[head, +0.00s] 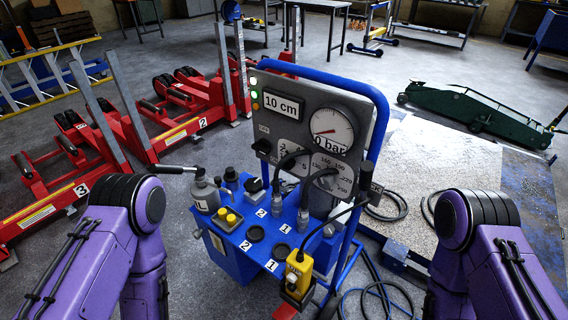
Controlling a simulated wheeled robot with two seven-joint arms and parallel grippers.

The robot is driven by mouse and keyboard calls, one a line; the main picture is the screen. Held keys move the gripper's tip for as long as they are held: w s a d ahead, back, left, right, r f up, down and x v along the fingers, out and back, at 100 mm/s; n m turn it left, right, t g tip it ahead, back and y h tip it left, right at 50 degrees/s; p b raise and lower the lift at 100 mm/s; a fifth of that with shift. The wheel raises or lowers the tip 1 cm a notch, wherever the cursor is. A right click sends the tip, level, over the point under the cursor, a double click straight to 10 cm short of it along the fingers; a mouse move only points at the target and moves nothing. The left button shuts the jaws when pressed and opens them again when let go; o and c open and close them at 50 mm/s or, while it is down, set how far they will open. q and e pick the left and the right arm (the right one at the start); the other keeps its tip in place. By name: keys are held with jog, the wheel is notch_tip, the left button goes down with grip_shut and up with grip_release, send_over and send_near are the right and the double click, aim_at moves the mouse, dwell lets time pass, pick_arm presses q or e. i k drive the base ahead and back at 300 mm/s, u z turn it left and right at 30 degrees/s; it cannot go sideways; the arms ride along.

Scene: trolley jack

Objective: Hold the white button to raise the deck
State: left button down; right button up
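A blue trolley unit (240,262) stands in the middle, with a grey upright panel (282,140). Its display (282,104) reads 10 cm, and its round gauge (332,128) reads 0 bar. A yellow hand control (298,272) on a black cable hangs at the unit's front right. A yellow-topped button box (229,218) sits on the unit's shelf. I cannot make out a white button for certain. A flat, worn light plate (425,165), possibly the deck, lies low at the right. My purple arms show at both lower corners; neither gripper is in view.
Red lifting columns (130,110) stand at the left, near a yellow ladder-like frame (40,72). A green trolley jack (475,110) lies at the right. Hoses (385,205) loop on the floor beside the unit. Benches (318,15) stand at the back, with open floor before them.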

aim_at(292, 278)
jog(key=k, duration=1)
jog(key=z, duration=1)
jog(key=i, duration=0.75)
jog(key=u, duration=1.7)
